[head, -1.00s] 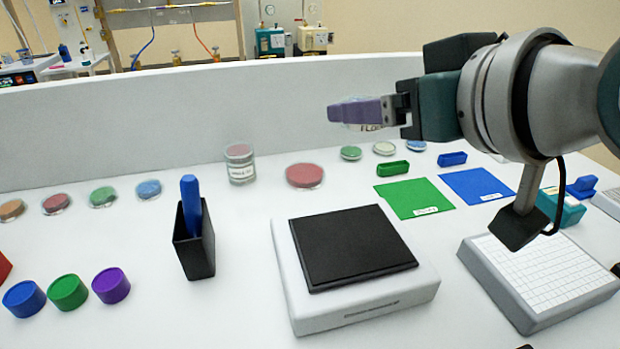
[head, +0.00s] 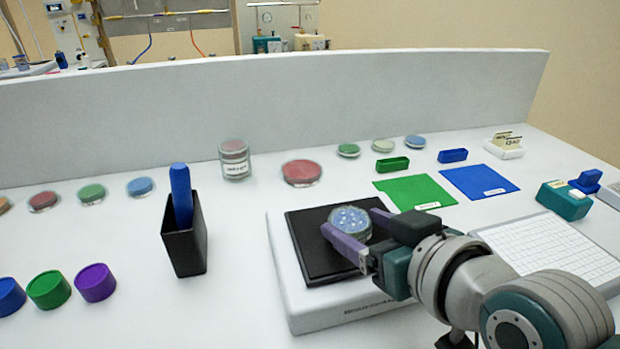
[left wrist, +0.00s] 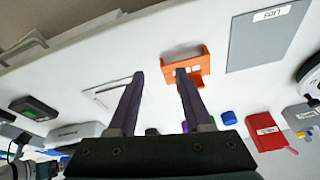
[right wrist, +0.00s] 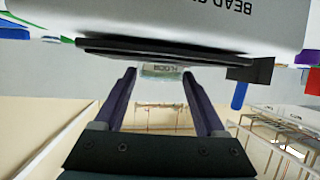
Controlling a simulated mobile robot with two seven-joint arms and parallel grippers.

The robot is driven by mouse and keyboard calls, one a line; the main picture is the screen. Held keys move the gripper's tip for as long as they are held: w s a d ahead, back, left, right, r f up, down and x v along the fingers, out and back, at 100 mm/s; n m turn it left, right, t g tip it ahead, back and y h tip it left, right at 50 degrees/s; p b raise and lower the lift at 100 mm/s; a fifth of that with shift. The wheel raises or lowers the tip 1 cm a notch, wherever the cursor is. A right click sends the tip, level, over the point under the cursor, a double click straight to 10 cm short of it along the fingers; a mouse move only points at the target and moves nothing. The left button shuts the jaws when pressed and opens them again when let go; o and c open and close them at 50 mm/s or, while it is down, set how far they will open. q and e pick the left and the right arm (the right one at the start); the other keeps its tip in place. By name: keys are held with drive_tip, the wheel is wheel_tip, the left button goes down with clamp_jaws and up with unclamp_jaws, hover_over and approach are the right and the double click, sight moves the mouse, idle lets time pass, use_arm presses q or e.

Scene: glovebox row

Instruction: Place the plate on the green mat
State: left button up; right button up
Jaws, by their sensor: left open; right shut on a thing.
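The plate (head: 350,222), a round clear dish with pale spots on blue, is between the purple fingers of my right gripper (head: 353,228). It is at the black pad of the white device; I cannot tell whether it touches the pad. In the right wrist view the labelled plate (right wrist: 161,71) sits between the fingertips, close to the pad's face. My right gripper is shut on it. The green mat (head: 413,191) lies flat and bare behind and to the right of the device. My left gripper (left wrist: 160,75) is open and empty, seen only in the left wrist view.
The white device with its black pad (head: 305,250) stands front centre. A blue mat (head: 478,182) lies right of the green one. A black holder (head: 186,245) with a blue stick stands left. A red dish (head: 301,173) and a green block (head: 391,164) lie behind. An orange tray (left wrist: 190,66) is near my left gripper.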

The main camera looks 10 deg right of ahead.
drive_tip(key=shift+f, duration=0.1)
drive_tip(key=o, duration=1.4)
